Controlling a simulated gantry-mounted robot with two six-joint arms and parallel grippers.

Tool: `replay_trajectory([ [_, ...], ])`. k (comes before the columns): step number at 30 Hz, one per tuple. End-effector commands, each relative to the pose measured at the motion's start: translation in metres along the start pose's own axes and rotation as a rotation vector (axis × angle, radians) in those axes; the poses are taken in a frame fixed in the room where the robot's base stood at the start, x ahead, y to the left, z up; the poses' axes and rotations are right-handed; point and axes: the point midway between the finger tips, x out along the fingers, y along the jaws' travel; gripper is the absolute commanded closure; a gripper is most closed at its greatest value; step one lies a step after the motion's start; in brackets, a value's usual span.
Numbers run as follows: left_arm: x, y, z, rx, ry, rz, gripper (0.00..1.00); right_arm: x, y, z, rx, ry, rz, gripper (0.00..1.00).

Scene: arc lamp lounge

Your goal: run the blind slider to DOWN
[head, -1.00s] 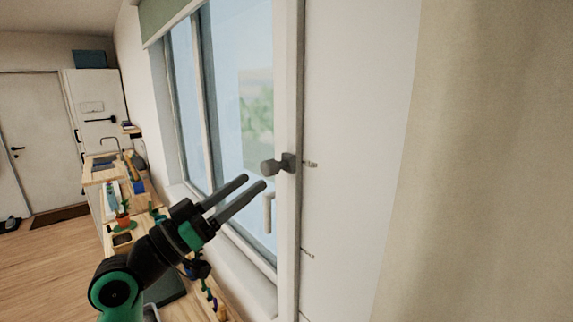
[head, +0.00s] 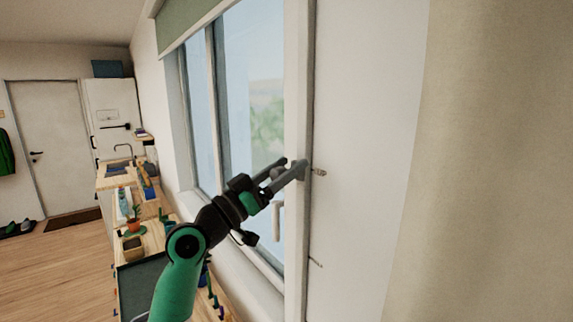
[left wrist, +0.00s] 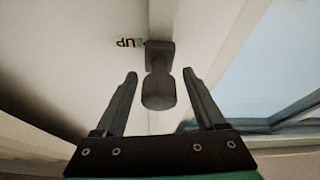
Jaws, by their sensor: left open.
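The blind slider is a dark grey knob on a short block, on the white window-side post. In the left wrist view the slider knob (left wrist: 158,90) sits between the two fingers of my left gripper (left wrist: 160,84), with gaps on both sides. A label reading "UP" (left wrist: 127,43) is beside the slider's block. In the head view my left gripper (head: 290,168) is open around the slider, and its fingers partly hide the knob. A lower mark (head: 316,263) shows further down the wall; I cannot read it. The green blind (head: 195,22) hangs at the window's top. My right gripper is not in view.
A window handle (head: 277,220) is just below my left gripper. The window frame and sill lie to its left. A wooden counter with a plant pot (head: 133,225) and other items runs along the wall. A beige curtain (head: 490,160) fills the right.

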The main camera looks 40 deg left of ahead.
Motion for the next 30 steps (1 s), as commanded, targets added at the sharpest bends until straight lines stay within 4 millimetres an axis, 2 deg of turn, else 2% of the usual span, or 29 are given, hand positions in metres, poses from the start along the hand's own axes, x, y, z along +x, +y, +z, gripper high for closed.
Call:
replay_trajectory([
  [8, 0.0026, 0.0, 0.0003, 0.0, 0.0, 0.0, 0.28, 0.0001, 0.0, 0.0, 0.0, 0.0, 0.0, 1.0],
  [20, 0.0022, -0.0003, 0.0003, 0.0, 0.0, -0.001, 0.98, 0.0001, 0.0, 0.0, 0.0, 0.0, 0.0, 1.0],
  [30, 0.0021, -0.0009, 0.0003, 0.001, 0.0, -0.002, 1.0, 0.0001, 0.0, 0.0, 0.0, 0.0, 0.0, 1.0],
])
